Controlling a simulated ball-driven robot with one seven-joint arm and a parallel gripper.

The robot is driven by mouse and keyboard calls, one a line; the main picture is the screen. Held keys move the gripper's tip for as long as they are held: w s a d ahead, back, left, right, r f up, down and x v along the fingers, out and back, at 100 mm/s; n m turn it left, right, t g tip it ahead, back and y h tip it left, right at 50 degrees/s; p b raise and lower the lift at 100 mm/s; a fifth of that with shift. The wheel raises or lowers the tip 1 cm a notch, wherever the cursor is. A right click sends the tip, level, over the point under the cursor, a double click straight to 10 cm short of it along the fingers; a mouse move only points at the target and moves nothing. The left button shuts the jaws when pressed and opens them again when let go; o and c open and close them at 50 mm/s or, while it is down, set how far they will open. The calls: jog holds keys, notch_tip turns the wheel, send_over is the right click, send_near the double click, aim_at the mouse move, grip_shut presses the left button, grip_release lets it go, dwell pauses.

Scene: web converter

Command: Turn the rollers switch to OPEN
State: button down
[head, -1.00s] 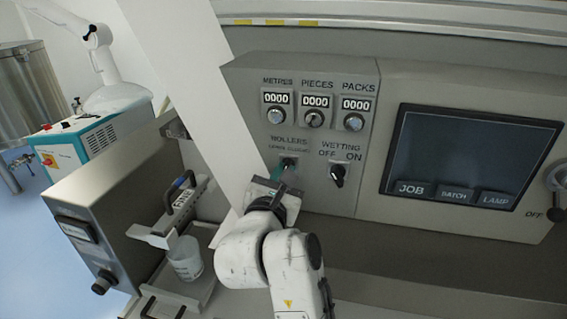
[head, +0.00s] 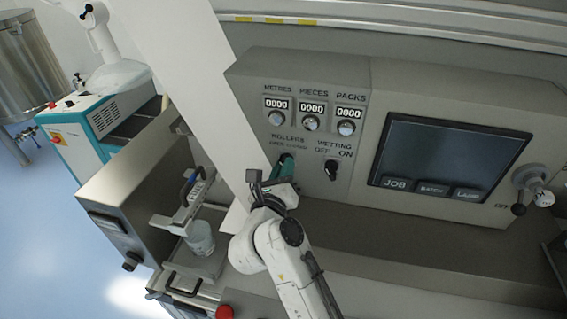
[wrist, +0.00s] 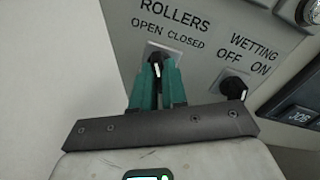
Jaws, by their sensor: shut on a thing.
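The rollers switch (wrist: 157,64) is a small black knob with a white pointer line, on a light plate under the ROLLERS label with OPEN at left and CLOSED at right. In the wrist view its pointer stands roughly upright, between the two words; its exact setting is hard to read. My gripper (wrist: 158,82) has teal fingers shut on the knob, one on each side. In the head view my gripper (head: 286,166) covers most of the switch.
The black wetting switch (head: 331,170) is close to the right of my gripper and also shows in the wrist view (wrist: 234,88). Three counter knobs sit above. A dark screen (head: 440,150) is further right.

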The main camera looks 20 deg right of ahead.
jog(key=shift+r, duration=0.1)
dwell(0.4)
jog(key=c, duration=1.2)
grip_release()
jog(key=shift+o, duration=0.2)
jog(key=b+v, duration=0.3)
jog(key=v, duration=0.7)
jog(key=shift+s+a, duration=0.25)
jog(key=shift+s, duration=0.05)
